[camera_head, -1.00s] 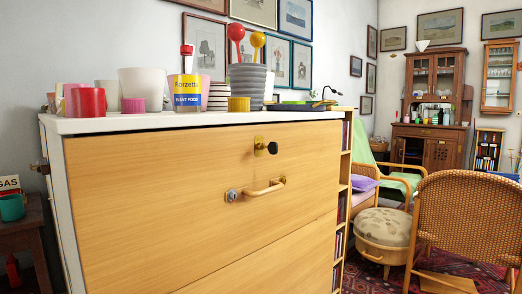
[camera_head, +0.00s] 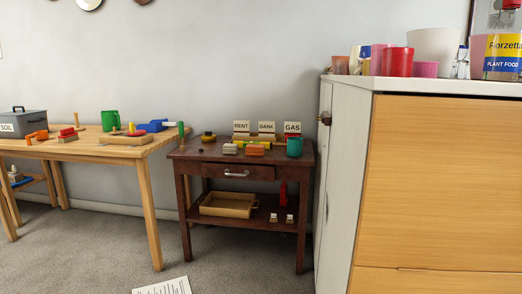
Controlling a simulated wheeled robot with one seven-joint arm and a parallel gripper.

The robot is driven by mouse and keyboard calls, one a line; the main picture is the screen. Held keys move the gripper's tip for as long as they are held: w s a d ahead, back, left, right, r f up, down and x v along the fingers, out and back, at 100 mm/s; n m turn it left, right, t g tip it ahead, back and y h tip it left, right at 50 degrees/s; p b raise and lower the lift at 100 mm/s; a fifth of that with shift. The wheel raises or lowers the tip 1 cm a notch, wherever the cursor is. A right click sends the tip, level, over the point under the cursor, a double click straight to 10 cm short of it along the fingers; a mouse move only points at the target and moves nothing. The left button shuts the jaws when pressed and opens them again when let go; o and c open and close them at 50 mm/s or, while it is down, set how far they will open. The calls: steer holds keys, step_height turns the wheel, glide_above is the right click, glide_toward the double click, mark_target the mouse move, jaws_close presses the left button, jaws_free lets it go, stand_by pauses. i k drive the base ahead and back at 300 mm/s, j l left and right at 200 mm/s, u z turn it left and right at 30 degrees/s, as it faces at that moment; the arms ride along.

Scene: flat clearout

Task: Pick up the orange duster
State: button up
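A small orange block-like thing (camera_head: 258,147), which looks like the orange duster, lies on top of the dark wooden side table (camera_head: 210,153), right of its middle. Pale grey-white blocks (camera_head: 230,149) lie just left of it. Another orange object (camera_head: 38,135) lies on the light wooden table (camera_head: 95,151) at the left; it is too small to tell what it is. My gripper is not in view.
A teal mug (camera_head: 295,146) and signs reading RENT, BANK and GAS (camera_head: 292,128) stand near the orange block. A tall cabinet (camera_head: 338,180) fills the right. A paper (camera_head: 163,287) lies on the carpet; the floor before the side table is otherwise clear.

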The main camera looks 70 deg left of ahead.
mark_target(253, 149)
steer(key=u, duration=2.65)
steer(key=i+j, duration=0.5)
steer(key=i+j+z, duration=0.15)
steer(key=i+j, duration=0.3)
steer(key=j, duration=0.2)
steer(key=i+j, duration=0.45)
steer(key=j, duration=0.15)
steer(key=z, duration=0.05)
